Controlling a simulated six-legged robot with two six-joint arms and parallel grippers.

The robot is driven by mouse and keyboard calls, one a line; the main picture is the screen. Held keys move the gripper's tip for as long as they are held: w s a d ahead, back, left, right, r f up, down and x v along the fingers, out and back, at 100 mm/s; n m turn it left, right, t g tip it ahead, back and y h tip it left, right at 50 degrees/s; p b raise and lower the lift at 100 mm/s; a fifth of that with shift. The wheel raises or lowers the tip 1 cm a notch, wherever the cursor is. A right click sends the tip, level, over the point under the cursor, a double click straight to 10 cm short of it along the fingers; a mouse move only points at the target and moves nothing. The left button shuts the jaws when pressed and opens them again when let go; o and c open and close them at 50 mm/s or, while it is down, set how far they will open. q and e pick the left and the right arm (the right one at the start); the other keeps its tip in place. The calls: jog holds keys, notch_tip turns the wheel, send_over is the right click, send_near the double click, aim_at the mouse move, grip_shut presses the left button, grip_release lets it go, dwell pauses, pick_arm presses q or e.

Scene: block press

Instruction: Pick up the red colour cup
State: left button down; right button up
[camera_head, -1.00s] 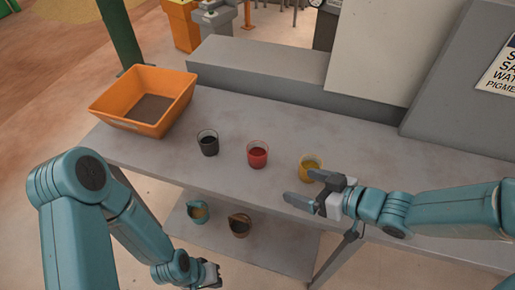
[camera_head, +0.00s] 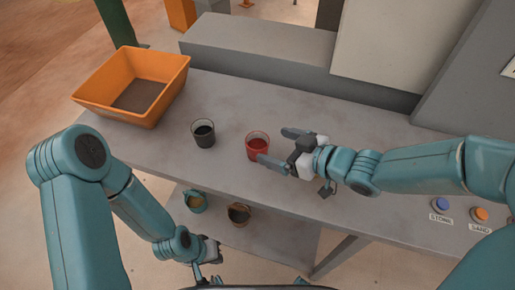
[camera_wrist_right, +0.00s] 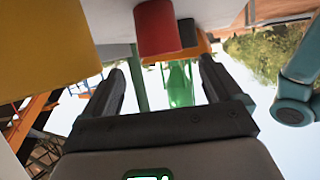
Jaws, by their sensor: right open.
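The red cup (camera_head: 257,148) is a clear cup with red contents, upright on the grey table; it also shows at the top of the right wrist view (camera_wrist_right: 157,27). My right gripper (camera_head: 272,145) is open, its two fingers pointing left at the cup, with the cup at or just beyond the fingertips. I cannot tell whether they touch it. In the wrist view the open fingers (camera_wrist_right: 160,68) are empty, with the cup ahead of the gap between them. My left gripper (camera_head: 211,252) hangs low in front of the table; its jaw opening is unclear.
A black cup (camera_head: 203,134) stands left of the red cup. The yellow cup (camera_wrist_right: 40,45) is close by in the wrist view, hidden in the head view. An orange bin (camera_head: 165,95) sits at the table's left end. Blue (camera_head: 442,204) and orange (camera_head: 479,214) buttons are at right.

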aim_at(249, 138)
jog(key=shift+w+a+f, duration=0.15)
jog(key=shift+a, duration=0.25)
jog(key=shift+w+a+f, duration=0.1)
jog(key=shift+a, duration=0.3)
jog(key=x, duration=0.5)
jog(key=shift+w+a+f, duration=0.1)
jog(key=shift+w+f, duration=0.1)
jog(key=shift+w, duration=0.1)
pick_arm(q)
jog(key=shift+s+f, duration=0.1)
jog(key=shift+s, duration=0.25)
pick_arm(e)
jog(key=c, duration=1.3)
jog(key=shift+r, duration=0.15)
